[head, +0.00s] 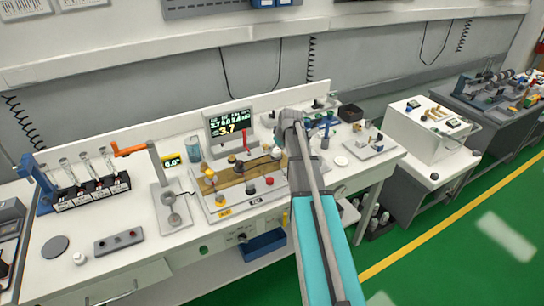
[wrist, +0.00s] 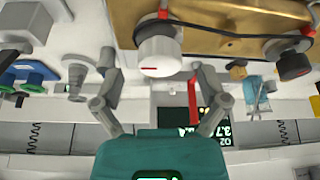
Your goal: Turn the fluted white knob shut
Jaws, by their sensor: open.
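The white knob (wrist: 158,52) shows in the wrist view, on the edge of a wooden block (wrist: 220,18). It has a ribbed rim and a short red line on its face. In the head view a small white knob (head: 277,152), apparently the same one, sits beside my arm. My gripper (wrist: 156,76) is open and empty in the wrist view, its two fingers spread to either side of the knob. No finger visibly touches it; the depth gap is hard to tell. In the head view my arm hides the gripper's fingers.
A dark knob (wrist: 293,65) sits right of the white one in the wrist view, with a cord between them. A red lever (wrist: 193,96) stands close to the right finger. A monitor (head: 231,123) stands behind the wooden panel. An orange-handled stand (head: 165,185) is left.

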